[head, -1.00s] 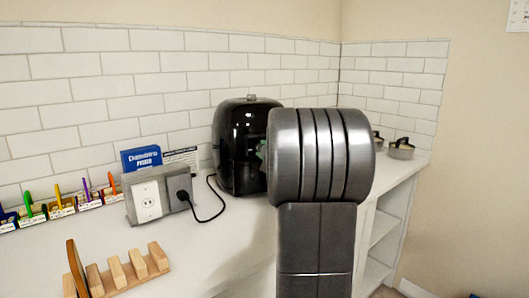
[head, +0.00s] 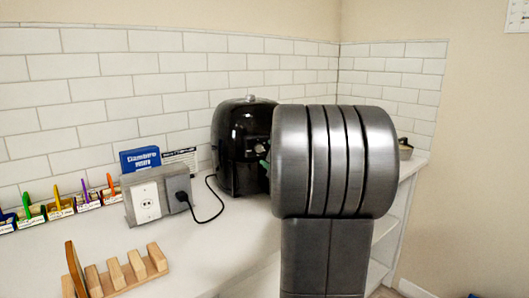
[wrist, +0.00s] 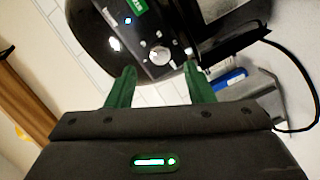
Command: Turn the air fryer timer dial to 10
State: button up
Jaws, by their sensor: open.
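The black air fryer (head: 240,135) stands on the counter against the tiled wall, partly hidden by my arm in the head view. In the wrist view its front panel carries a round silver dial (wrist: 159,55), seen tilted. I cannot read the numbers around it. A small blue light and a green label lie on the panel near the top. My gripper (wrist: 160,70) is open and empty, its two green fingers pointing at the panel on either side of the dial's line, apart from it. A bit of green finger (head: 265,163) shows beside my arm in the head view.
A grey power outlet box (head: 147,198) with a black plug and cable stands left of the fryer. A blue box (head: 140,158) is behind it. A wooden rack (head: 120,275) is at the front left. A pot (head: 404,150) sits at the right.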

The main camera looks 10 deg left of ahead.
aim_at(261, 149)
jog(key=v, duration=0.9)
jog(key=shift+p, duration=0.3)
jog(key=shift+a, duration=0.1)
jog(key=x, duration=1.3)
jog(key=shift+w+a+b, duration=0.2)
jog(key=shift+w+b, duration=0.15)
jog(key=shift+b, duration=0.05)
jog(key=shift+s+d, duration=0.1)
